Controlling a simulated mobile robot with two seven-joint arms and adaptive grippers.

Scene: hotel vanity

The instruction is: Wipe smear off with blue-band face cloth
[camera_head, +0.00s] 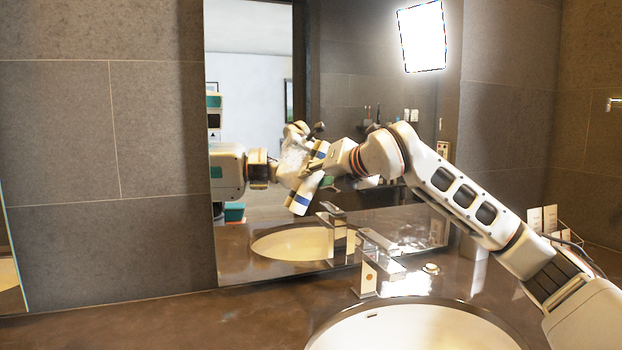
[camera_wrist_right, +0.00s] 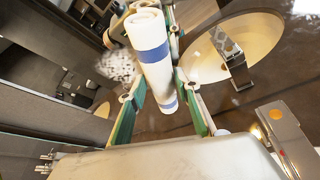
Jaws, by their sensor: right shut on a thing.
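The face cloth (camera_head: 304,195) is a white roll with blue bands. My right gripper (camera_head: 322,168) is shut on it and holds it up before the mirror, above the tap. The right wrist view also shows the cloth (camera_wrist_right: 152,53) between the green-lined fingers. A whitish, cloudy smear (camera_head: 292,158) is on the mirror just left of the cloth. It shows as a pale patch (camera_wrist_right: 118,64) beside the cloth in the right wrist view. I cannot tell whether the cloth touches the glass. Reflections overlap the gripper there. My left gripper is out of view.
A metal tap (camera_head: 368,275) stands behind the white basin (camera_head: 415,330), below my right arm. The brown counter (camera_head: 150,325) is clear at the left. White cards (camera_head: 542,220) stand at the right. The mirror (camera_head: 255,60) reflects my body and the basin.

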